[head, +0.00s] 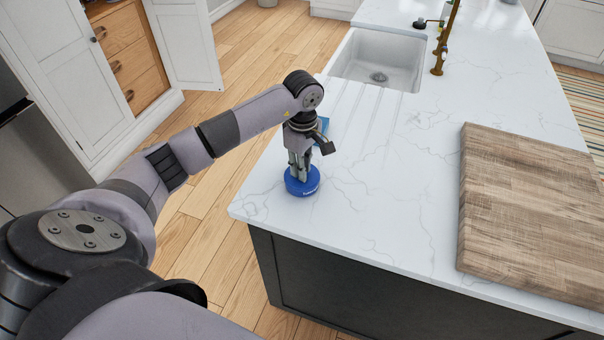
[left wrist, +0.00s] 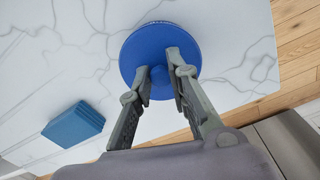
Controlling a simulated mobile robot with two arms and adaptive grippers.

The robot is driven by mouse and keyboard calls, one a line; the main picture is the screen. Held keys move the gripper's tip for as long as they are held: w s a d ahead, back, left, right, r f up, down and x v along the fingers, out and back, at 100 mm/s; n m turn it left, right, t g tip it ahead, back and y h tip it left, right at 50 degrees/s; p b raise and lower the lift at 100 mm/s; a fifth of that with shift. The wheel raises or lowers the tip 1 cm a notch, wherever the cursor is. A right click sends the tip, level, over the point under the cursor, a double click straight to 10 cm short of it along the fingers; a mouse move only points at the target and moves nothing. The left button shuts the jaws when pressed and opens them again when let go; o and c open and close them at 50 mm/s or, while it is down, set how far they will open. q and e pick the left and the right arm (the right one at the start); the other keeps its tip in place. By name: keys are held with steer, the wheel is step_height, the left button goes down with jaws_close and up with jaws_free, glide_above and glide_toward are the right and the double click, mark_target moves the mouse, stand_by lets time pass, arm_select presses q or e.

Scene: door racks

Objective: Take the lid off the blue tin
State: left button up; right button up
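The blue tin (head: 302,187) stands upright on the white counter near its front left corner, with pale lettering on its side. My left gripper (head: 299,172) points straight down over the tin. The lid appears seated on the tin. My right gripper is not in view.
A teal-blue box (left wrist: 73,124) lies on the counter beside the tin, partly hidden behind my gripper in the head view. A wooden board (head: 530,210) lies at the right. A sink (head: 378,62) and brass tap (head: 442,50) are farther back. The counter between is clear.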

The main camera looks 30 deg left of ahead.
arm_select(q)
steer(key=shift+c, duration=1.4)
